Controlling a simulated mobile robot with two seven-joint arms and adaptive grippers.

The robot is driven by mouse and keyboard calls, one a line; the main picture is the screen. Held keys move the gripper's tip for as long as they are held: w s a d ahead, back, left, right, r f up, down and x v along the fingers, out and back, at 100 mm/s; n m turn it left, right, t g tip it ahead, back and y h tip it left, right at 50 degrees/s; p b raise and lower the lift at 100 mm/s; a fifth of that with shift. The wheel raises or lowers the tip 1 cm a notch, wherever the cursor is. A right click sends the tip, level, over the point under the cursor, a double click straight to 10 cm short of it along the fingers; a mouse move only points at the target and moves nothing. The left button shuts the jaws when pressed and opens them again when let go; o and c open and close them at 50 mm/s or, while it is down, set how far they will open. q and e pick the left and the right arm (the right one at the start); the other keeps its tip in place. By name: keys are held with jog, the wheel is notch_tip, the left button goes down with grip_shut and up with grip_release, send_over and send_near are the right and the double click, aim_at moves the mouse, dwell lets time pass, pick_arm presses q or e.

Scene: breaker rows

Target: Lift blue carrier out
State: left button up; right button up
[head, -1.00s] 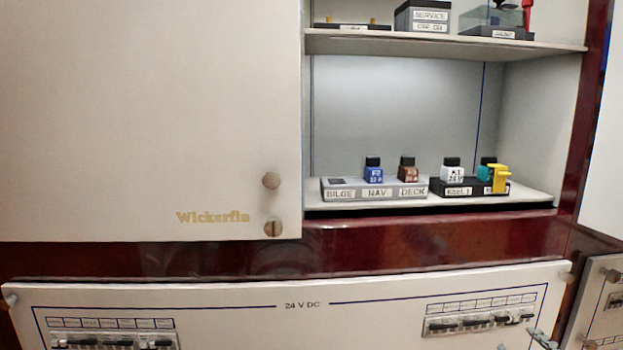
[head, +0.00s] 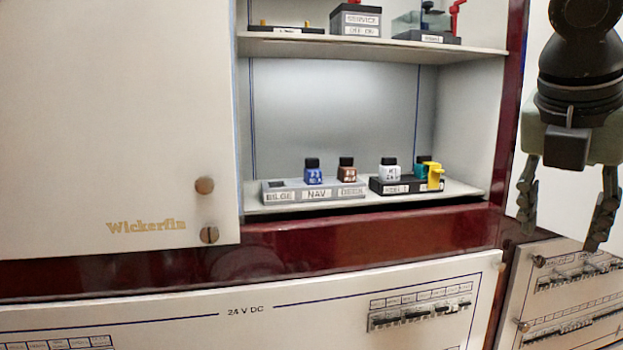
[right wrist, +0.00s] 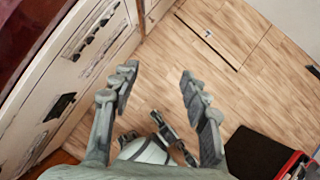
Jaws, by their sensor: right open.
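The blue carrier (head: 314,174), a small block with a black top and white marking, stands upright in the grey holder (head: 274,198) on the lower shelf. Its slot is above the NAV label. My right gripper (head: 567,215) is open and empty, in front of the cabinet's right side and well apart from the carrier. In the right wrist view my right gripper (right wrist: 158,90) shows its two fingers spread over the wood floor, with nothing between them. My left gripper is not in view.
A brown carrier (head: 347,171) stands right of the blue one, above DECK; the BILGE slot looks empty. A black holder (head: 405,187) with white and teal carriers and a yellow piece is beside it. The upper shelf (head: 370,46) hangs above. A closed door (head: 110,110) is left.

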jog(key=shift+d+r+h, duration=0.15)
jog(key=shift+r+h, duration=0.1)
jog(key=shift+h, duration=0.05)
